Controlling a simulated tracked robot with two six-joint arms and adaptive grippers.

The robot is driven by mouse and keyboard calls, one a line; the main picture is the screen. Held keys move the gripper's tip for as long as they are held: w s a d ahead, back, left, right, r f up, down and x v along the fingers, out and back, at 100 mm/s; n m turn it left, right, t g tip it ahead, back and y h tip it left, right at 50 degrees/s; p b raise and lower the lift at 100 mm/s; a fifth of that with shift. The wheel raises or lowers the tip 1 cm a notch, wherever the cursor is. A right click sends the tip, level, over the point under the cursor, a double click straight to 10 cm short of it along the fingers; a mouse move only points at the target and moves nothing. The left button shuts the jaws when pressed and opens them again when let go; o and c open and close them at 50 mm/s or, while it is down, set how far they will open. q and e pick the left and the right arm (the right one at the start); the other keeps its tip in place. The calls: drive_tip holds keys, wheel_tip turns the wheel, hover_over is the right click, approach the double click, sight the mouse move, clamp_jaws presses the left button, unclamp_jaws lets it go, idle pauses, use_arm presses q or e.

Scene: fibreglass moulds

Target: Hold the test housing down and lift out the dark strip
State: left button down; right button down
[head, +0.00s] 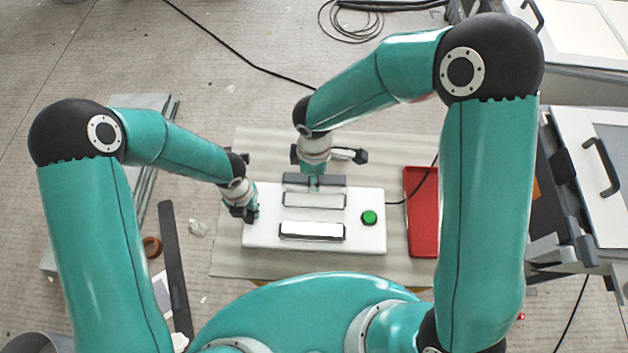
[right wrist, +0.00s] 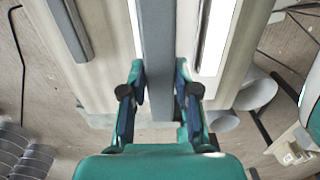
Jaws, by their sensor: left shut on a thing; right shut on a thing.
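The test housing (head: 265,238) is a white, flat box lying on a pale board, with two long pale windows and a green button on top. My left gripper (head: 243,212) is shut on the housing's left end. The dark strip (head: 332,182) is a long grey bar at the housing's far edge, behind the upper window. In the right wrist view the strip (right wrist: 157,55) runs between the two fingers (right wrist: 159,100). I cannot tell whether its underside is clear of the housing.
A red tray (head: 422,240) lies just right of the housing, with a black cable running by it. The pale board (head: 228,262) has bare margins. A dark flat bar (head: 174,265) and a brown tape roll (head: 152,246) lie at left. White-panelled equipment (head: 590,150) stands at right.

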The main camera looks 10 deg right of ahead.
use_arm(q)
drive_tip(key=c, duration=0.9)
unclamp_jaws()
drive_tip(key=shift+r, duration=0.1)
